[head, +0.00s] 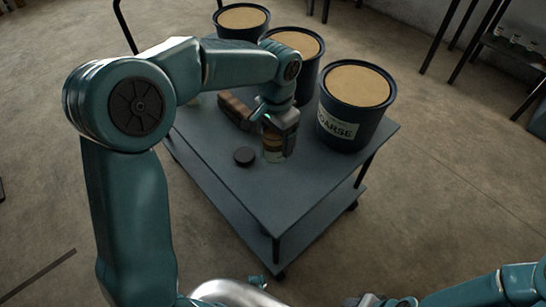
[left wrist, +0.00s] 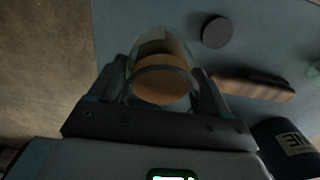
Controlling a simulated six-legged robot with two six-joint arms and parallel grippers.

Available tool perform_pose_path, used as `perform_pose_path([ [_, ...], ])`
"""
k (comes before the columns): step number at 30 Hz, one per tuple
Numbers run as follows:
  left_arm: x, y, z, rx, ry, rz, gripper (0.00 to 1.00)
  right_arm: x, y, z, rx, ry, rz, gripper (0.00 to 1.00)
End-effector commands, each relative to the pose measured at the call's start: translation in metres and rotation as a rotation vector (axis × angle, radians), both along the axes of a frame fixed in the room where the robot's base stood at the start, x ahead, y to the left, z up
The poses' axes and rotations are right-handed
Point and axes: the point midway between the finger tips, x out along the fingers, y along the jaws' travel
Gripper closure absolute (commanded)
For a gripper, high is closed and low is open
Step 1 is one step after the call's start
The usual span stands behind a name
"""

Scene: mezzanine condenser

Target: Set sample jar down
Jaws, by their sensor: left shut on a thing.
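The sample jar (head: 272,150) is a clear jar with tan grainy contents. My left gripper (head: 277,128) is shut on it from above, over the front part of the grey-blue cart top (head: 232,188). The jar's base looks at or very near the cart surface; I cannot tell whether it touches. In the left wrist view the jar (left wrist: 160,80) sits between the two fingers (left wrist: 162,98), its round open rim facing the camera. A dark round lid (head: 244,156) lies on the cart just left of the jar. My right gripper is not clearly visible.
Three dark buckets of tan material stand along the cart's back; the nearest bucket (head: 352,112) is labelled "COARSE". A brown brush-like block (head: 237,108) lies behind the lid. The cart's front corner is clear. A dark rack (head: 512,48) with small jars stands at far right.

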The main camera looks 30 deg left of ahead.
Motion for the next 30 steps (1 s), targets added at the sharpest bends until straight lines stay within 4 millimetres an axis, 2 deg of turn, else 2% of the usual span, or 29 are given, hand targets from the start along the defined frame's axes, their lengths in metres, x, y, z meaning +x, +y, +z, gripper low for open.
perform_pose_path([
  [1,-0.001,0.0,-0.016,0.0,0.003,0.001,0.59,0.0,0.0,-0.006,0.0,0.0,0.0,0.57],
  [3,0.0,0.0,-0.03,0.001,0.002,0.001,0.59,0.0,0.0,-0.009,0.0,0.0,0.0,0.57],
  [10,0.0,0.0,-0.053,0.0,0.001,0.001,0.59,0.0,0.0,-0.013,0.0,0.0,0.0,0.57],
  [15,0.0,0.0,-0.086,0.001,0.002,0.001,0.59,0.0,0.0,-0.022,0.0,0.0,0.0,0.57],
  [18,0.0,0.0,-0.099,0.0,0.001,0.002,0.59,0.0,0.0,-0.024,0.0,0.0,0.0,0.57],
  [30,0.0,0.0,-0.105,0.001,-0.001,0.001,0.6,0.0,0.0,-0.026,0.0,0.0,0.0,0.57],
])
